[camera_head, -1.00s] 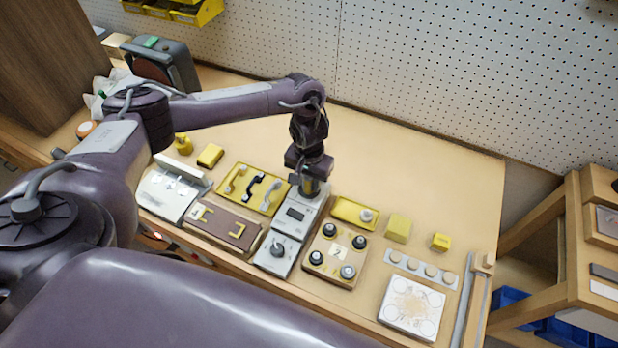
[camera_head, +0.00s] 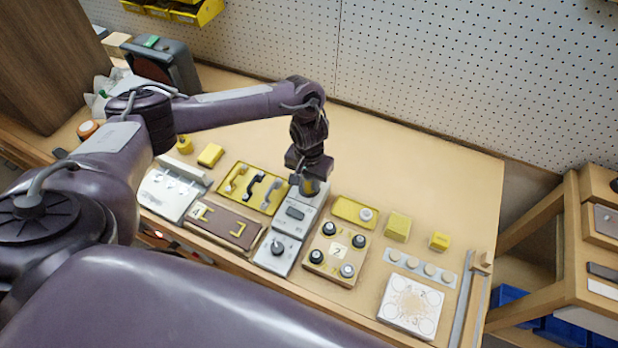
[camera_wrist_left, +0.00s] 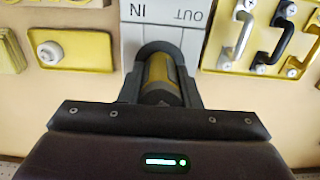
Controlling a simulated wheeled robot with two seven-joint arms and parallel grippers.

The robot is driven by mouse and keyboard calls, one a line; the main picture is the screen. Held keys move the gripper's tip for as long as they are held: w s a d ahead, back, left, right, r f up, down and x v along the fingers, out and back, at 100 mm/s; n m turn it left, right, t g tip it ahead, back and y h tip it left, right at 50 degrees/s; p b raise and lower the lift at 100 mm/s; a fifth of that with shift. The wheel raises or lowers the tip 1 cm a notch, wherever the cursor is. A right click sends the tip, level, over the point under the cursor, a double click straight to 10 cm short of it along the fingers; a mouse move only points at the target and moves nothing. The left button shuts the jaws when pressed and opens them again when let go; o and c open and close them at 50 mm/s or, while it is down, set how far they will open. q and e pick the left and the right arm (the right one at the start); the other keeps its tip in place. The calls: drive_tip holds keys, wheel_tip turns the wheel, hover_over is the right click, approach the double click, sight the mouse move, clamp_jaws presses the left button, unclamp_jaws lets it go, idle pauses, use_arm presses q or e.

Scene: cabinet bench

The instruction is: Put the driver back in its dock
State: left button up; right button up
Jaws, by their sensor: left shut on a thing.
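My left gripper (camera_head: 309,186) is shut on the driver, a short upright cylinder with yellow and dark grey parts. The driver (camera_wrist_left: 160,72) shows between the fingers in the wrist view. It stands at the far end of the grey-white dock unit (camera_head: 313,207), which has a dark window on its top. My right gripper is not in view.
A yellow tray with handles (camera_head: 235,181) lies left of the dock. A yellow tray with a white knob (camera_head: 346,207) and a board with several dark knobs (camera_head: 334,268) lie right. A grey dial box (camera_head: 266,257) is in front. The bench behind is clear.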

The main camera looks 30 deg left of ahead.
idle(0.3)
use_arm(q)
drive_tip(key=o, duration=1)
drive_tip(key=shift+o, duration=0.5)
drive_tip(key=shift+o, duration=0.8)
wheel_tip(320, 180, up, 7)
drive_tip(key=p, duration=0.8)
drive_tip(key=shift+p, duration=0.3)
